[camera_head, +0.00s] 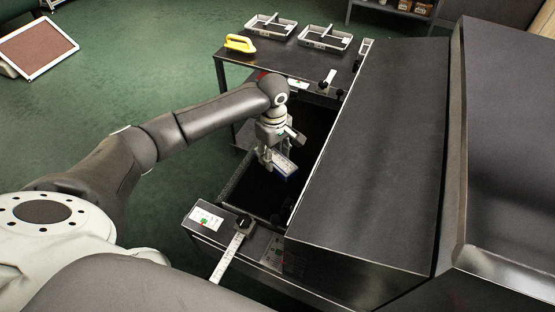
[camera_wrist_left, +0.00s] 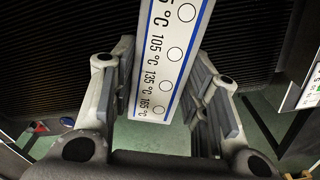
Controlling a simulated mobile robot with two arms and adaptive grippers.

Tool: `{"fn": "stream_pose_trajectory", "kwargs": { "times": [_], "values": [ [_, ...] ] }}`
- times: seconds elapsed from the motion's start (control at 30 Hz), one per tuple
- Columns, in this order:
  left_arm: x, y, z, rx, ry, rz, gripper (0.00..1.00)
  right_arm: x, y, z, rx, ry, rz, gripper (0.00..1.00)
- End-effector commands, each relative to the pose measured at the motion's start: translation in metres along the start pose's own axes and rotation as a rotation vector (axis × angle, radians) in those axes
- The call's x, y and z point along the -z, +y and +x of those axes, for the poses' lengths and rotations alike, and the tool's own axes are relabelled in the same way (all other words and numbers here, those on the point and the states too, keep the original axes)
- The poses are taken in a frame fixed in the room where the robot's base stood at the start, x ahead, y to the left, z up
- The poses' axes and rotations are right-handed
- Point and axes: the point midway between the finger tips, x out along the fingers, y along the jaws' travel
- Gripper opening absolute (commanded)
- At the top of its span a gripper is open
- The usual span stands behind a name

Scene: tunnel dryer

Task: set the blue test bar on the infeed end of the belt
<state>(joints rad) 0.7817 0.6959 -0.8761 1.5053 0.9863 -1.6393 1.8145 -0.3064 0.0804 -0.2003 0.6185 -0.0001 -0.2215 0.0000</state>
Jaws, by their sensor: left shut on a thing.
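The test bar (camera_wrist_left: 171,55) is a white strip with blue edges, temperature marks and a row of circles. My left gripper (camera_head: 276,160) is shut on the bar, which sits between its two fingers. The bar also shows in the head view (camera_head: 284,165), held over the dark belt. The belt (camera_head: 260,193) is the black surface in the open end of the dryer; its ribs show in the wrist view (camera_wrist_left: 65,60). The gap between bar and belt is hard to judge. My right gripper is not in view.
The grey dryer housing (camera_head: 375,150) stands right of the open belt. A side table (camera_head: 262,62) behind it carries a yellow-handled item (camera_head: 240,43) and two metal trays (camera_head: 271,26) (camera_head: 325,38). A ruler-like strip (camera_head: 227,257) with a black knob is at the front rail.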

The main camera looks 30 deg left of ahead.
Motion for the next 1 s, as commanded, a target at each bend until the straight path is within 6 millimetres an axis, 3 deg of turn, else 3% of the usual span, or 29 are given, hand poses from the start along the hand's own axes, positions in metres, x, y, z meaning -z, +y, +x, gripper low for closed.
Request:
{"fn": "stream_pose_trajectory", "kwargs": {
  "times": [0.13,0.3,0.47,0.7,0.73,0.87,1.0],
  "values": [
    [0.000,-0.001,0.016,0.002,0.001,0.000,0.16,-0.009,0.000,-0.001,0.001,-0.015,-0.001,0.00],
    [-0.001,0.000,0.037,0.000,0.000,0.000,0.16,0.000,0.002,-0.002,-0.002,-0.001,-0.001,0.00],
    [0.000,0.001,0.041,-0.003,0.000,0.000,0.16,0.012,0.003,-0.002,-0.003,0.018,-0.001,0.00],
    [-0.001,0.000,0.043,-0.001,-0.001,0.001,0.16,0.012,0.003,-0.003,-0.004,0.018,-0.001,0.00],
    [0.000,0.000,0.043,-0.001,0.000,0.001,0.46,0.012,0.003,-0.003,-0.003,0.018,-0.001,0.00],
    [0.000,0.000,0.043,-0.001,0.000,0.001,0.63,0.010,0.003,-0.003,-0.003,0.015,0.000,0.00],
    [0.000,0.000,0.043,-0.002,0.000,0.001,0.64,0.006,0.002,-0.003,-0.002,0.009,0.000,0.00]
  ]
}}
